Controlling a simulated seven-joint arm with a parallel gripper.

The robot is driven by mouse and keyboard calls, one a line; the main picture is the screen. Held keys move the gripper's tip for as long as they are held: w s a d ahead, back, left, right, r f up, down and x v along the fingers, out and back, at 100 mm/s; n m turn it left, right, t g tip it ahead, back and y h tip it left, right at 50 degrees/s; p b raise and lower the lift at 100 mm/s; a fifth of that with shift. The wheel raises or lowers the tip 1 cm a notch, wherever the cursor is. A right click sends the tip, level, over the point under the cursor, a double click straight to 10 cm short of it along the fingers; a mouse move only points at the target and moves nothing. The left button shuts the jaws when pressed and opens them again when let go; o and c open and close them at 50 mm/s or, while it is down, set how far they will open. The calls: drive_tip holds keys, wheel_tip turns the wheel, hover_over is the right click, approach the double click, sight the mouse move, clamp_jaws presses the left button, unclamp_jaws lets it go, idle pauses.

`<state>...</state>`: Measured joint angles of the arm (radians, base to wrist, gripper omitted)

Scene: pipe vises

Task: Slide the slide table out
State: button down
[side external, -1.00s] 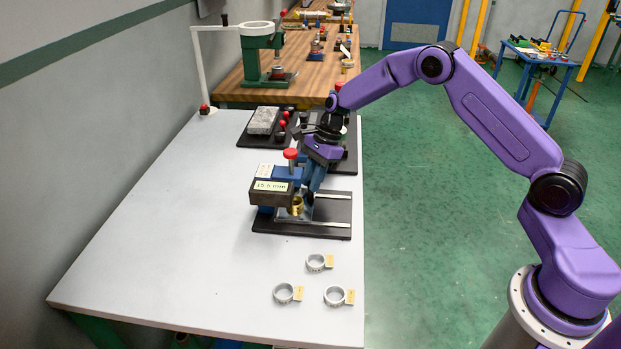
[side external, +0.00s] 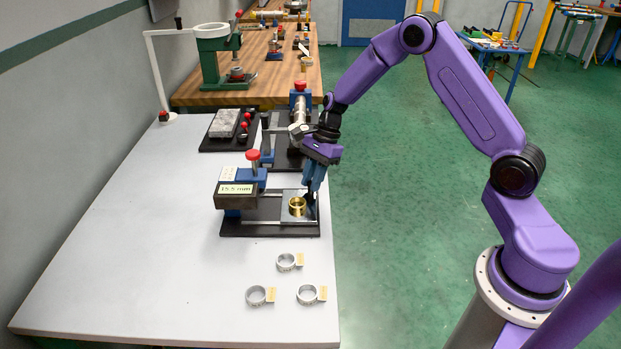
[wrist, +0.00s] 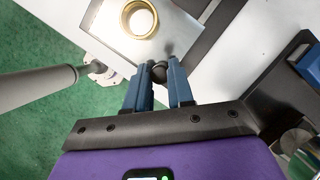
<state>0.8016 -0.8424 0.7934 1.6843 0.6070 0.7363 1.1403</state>
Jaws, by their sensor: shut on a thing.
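The slide table (side external: 288,212) is a flat metal plate on the rails of a black base, at the base's right end in the side view. A brass ring (side external: 297,206) sits on it. In the wrist view the slide table (wrist: 112,38) and brass ring (wrist: 139,19) show at the top. My gripper (side external: 309,197) is at the plate's right side, pointing down. In the wrist view my gripper (wrist: 160,72) is shut on a dark round knob (wrist: 159,71) at the plate's edge. The gauge block with a "15.5 mm" display (side external: 237,189) stands left of the plate, clear of the ring.
Three tagged metal rings (side external: 288,262) lie on the white table (side external: 130,240) in front. A grey block on a black tray (side external: 225,124) and another vise with a red knob (side external: 299,86) stand behind. The table's right edge is close to the slide base.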

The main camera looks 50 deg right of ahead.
drive_tip(key=c, duration=1)
unclamp_jaws()
drive_tip(key=shift+s+d, duration=0.25)
drive_tip(key=shift+d, duration=0.1)
drive_tip(key=shift+w+a, duration=0.1)
drive_tip(key=v, duration=1.7)
drive_tip(key=shift+r, duration=0.25)
